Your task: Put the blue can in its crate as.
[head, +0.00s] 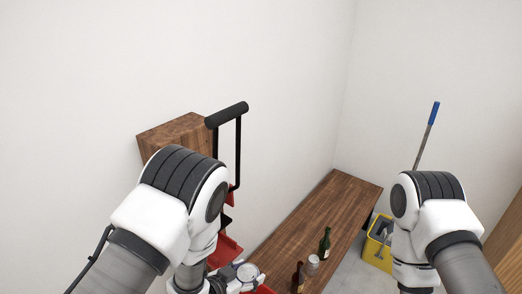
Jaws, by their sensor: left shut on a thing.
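My left gripper (240,274) is low in the head view, left of centre, and partly hidden by my own wrist. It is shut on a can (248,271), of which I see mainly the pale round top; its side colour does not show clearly. A red crate (226,249) is just behind and below it, mostly hidden by my left arm. I cannot tell what is inside it. My right arm comes in at the lower right, but its gripper is out of view.
A wooden bench (325,212) runs along the wall, bearing a green bottle (324,244), a clear glass (312,265) and a brown bottle (298,279). A black handle (227,115) rises by a wooden box (175,134). A yellow mop bucket (374,251) stands at right.

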